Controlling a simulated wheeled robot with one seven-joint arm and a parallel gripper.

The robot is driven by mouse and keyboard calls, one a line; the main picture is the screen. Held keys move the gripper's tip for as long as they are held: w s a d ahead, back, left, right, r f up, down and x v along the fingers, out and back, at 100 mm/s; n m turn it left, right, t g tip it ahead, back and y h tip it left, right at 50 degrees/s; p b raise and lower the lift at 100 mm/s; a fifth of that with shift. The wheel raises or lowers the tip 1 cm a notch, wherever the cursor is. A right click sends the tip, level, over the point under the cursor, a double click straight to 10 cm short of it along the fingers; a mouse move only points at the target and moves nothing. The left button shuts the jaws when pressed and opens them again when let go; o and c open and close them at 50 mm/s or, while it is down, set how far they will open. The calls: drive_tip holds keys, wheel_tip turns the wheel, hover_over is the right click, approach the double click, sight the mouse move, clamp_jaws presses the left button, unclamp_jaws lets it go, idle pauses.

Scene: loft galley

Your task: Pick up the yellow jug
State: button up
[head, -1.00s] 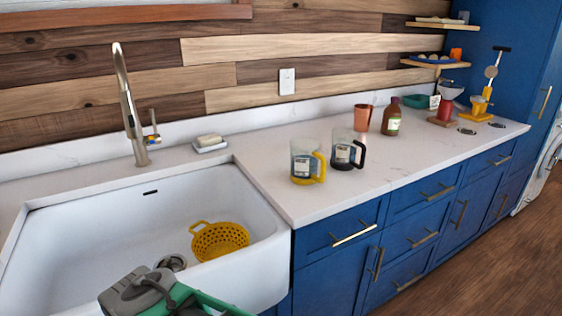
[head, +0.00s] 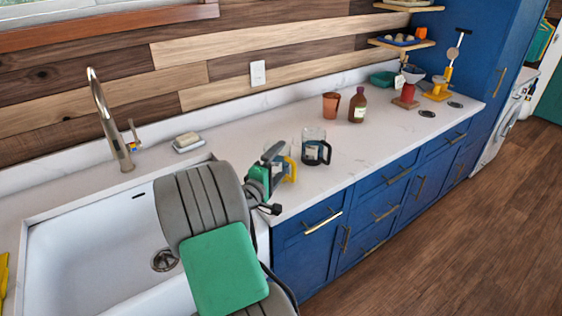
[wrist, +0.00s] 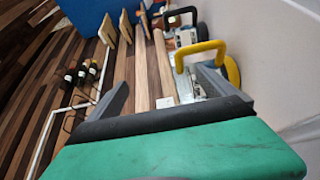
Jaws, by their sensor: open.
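The yellow jug is a clear jug with a yellow handle (head: 291,170); in the head view my gripper and arm hide most of it. It stands on the white counter (head: 375,150) near the sink's right edge. In the wrist view its yellow handle (wrist: 205,46) shows at the upper right, beyond the fingers. My gripper (head: 272,182) is open, right at the jug in the head view. In the wrist view its two fingers (wrist: 165,86) are spread apart. I cannot tell whether they touch the jug.
A similar jug with a black handle (head: 316,150) stands just right of it. A copper cup (head: 331,105) and a brown bottle (head: 357,106) stand behind. The white sink (head: 90,250) lies left. The counter's right part in front is clear.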

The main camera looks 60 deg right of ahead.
approach(282, 166)
drive_tip(key=s+d, duration=0.1)
drive_tip(key=s+d+f, duration=0.1)
drive_tip(key=shift+s+d, duration=0.2)
drive_tip(key=shift+d, duration=0.15)
drive_tip(key=d+p, duration=0.1)
drive_tip(key=d, duration=0.6)
drive_tip(key=shift+d+p, duration=0.35)
drive_tip(key=shift+p, duration=0.05)
drive_tip(key=shift+w+r, duration=0.1)
drive_tip(key=c, duration=1.8)
